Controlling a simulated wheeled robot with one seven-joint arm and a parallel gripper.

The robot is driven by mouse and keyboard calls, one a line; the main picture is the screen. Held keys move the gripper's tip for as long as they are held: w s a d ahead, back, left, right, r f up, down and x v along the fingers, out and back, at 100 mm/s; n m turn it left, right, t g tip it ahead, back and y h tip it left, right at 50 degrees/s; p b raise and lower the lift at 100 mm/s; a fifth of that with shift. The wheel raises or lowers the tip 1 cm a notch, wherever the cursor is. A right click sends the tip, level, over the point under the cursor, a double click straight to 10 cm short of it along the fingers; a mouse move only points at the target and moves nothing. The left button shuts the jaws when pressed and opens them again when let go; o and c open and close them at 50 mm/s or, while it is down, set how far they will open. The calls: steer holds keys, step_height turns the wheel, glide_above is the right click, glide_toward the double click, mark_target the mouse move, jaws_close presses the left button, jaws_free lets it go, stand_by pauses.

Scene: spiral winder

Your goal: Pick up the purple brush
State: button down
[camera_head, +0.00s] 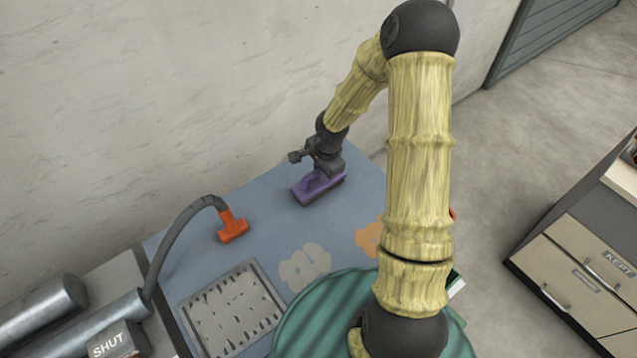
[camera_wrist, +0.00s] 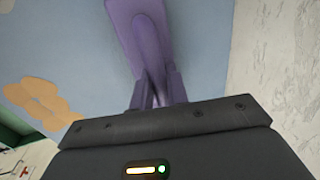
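The purple brush (camera_head: 317,187) is at the far end of the blue-grey table, with its purple top up and a dark underside. In the wrist view the brush (camera_wrist: 140,30) reaches from the top edge down to my fingers. My gripper (camera_head: 325,168) points down over it. In the wrist view my gripper's fingers (camera_wrist: 157,88) stand close on either side of the narrow purple handle, with little gap, and look shut on it. I cannot tell whether the brush touches the table.
An orange nozzle (camera_head: 232,227) on a grey hose lies left of the brush. A slotted grey plate (camera_head: 232,310) and a green round thing (camera_head: 310,318) are nearer. Flat beige and orange flower shapes (camera_head: 305,266) lie between. A wall stands close behind the table.

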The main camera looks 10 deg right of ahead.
steer(key=shift+a+r, duration=0.1)
step_height(320, 180, up, 10)
steer(key=shift+f, duration=0.1)
stand_by(0.6)
steer(key=c, duration=1.9)
jaws_free()
jaws_close()
